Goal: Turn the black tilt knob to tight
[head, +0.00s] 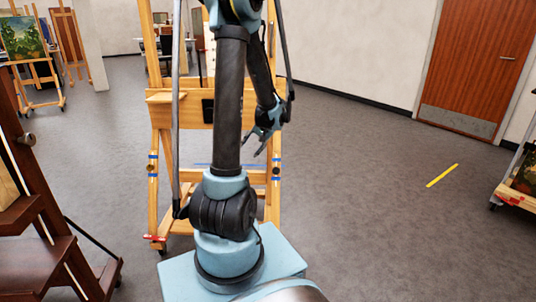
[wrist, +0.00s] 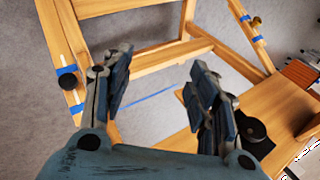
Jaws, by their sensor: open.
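A wooden easel (head: 165,130) stands in front of me. In the wrist view, a round black knob (wrist: 67,82) sits on its left post between blue tape bands, left of my gripper. A darker brassy knob (wrist: 256,21) sits on the opposite post, also between blue tape. Another black round part (wrist: 251,129) shows beside the right finger, partly hidden by it. I cannot tell for certain which is the tilt knob, nor read any marking. My gripper (wrist: 157,68) is open and empty, its fingers wide apart and clear of the knobs. In the head view it (head: 262,147) hangs before the easel's right side.
A dark wooden easel (head: 40,235) stands close on the left. Another easel with a painting (head: 22,38) is at the far left. A framed picture on a stand (head: 520,180) is at the right edge. Grey floor (head: 370,220) is free on the right, with a yellow strip (head: 442,176).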

